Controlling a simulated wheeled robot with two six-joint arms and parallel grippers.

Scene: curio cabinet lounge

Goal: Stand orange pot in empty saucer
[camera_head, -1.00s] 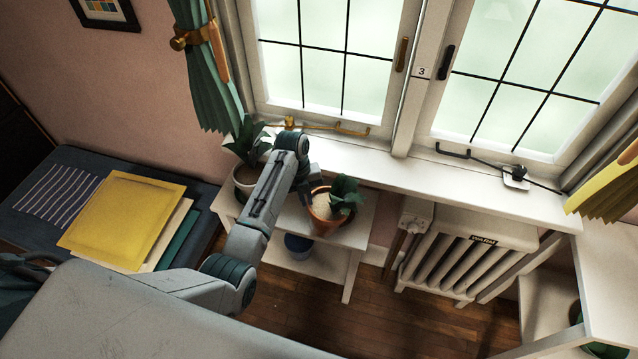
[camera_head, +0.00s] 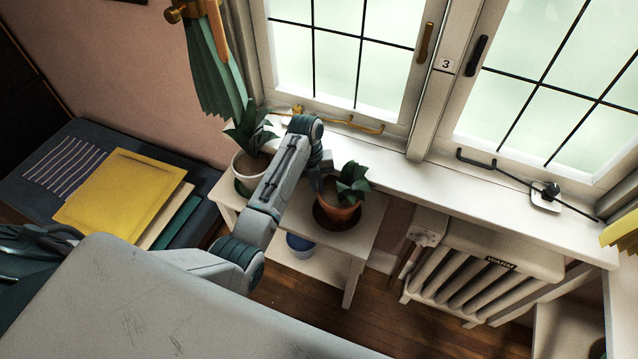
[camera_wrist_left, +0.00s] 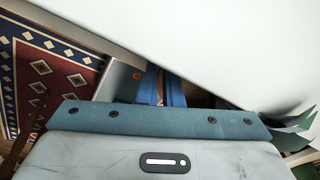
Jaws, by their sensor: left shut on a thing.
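The orange pot (camera_head: 342,203), with a dark green leafy plant, is at the right end of the white plant stand (camera_head: 368,222). It looks about upright. A dark brown saucer (camera_head: 325,222) shows around its base. I cannot tell whether the pot rests in it or hangs just above it. My left gripper (camera_head: 321,181) is shut on the pot's rim at its left side, its fingertips partly hidden by the wrist. In the left wrist view the blue fingers (camera_wrist_left: 172,92) show, and the plant's leaves (camera_wrist_left: 290,122) are at the right. My right gripper is not in view.
A white pot (camera_head: 243,168) with a plant stands in a green saucer at the stand's left end, close to my arm. A blue pot (camera_head: 299,242) is on the lower shelf. The windowsill (camera_head: 400,190) is behind; a radiator (camera_head: 480,270) stands right.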

